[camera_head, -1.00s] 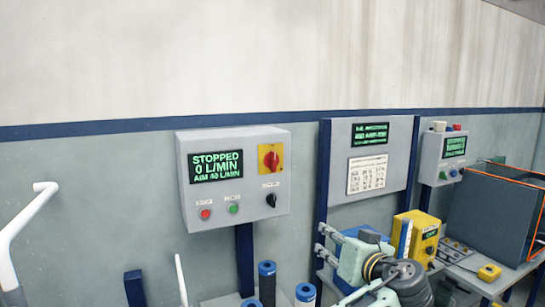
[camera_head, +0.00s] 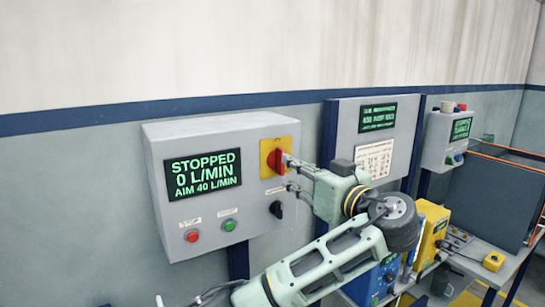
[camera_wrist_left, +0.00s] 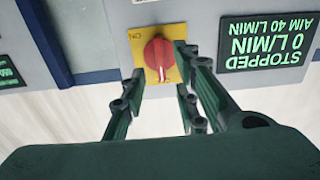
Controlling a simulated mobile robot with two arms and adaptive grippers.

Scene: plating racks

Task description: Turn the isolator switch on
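The red isolator switch (camera_head: 276,161) sits on a yellow plate (camera_head: 267,146) at the upper right of a grey control box (camera_head: 205,137). Its handle looks roughly upright. My left gripper (camera_head: 289,173) is open at the switch's right side in the head view. In the left wrist view, the red knob (camera_wrist_left: 157,60) lies between the tips of my left gripper (camera_wrist_left: 160,63), one finger on each side. I cannot tell whether they touch it. The display (camera_head: 202,174) reads STOPPED, 0 L/MIN, AIM 40 L/MIN. My right gripper is not in view.
Below the switch is a black knob (camera_head: 276,209). A red button (camera_head: 192,236) and a green button (camera_head: 229,225) are at the box's lower left. A second panel (camera_head: 402,135) stands to the right. A bench with a yellow box (camera_head: 430,240) is farther right.

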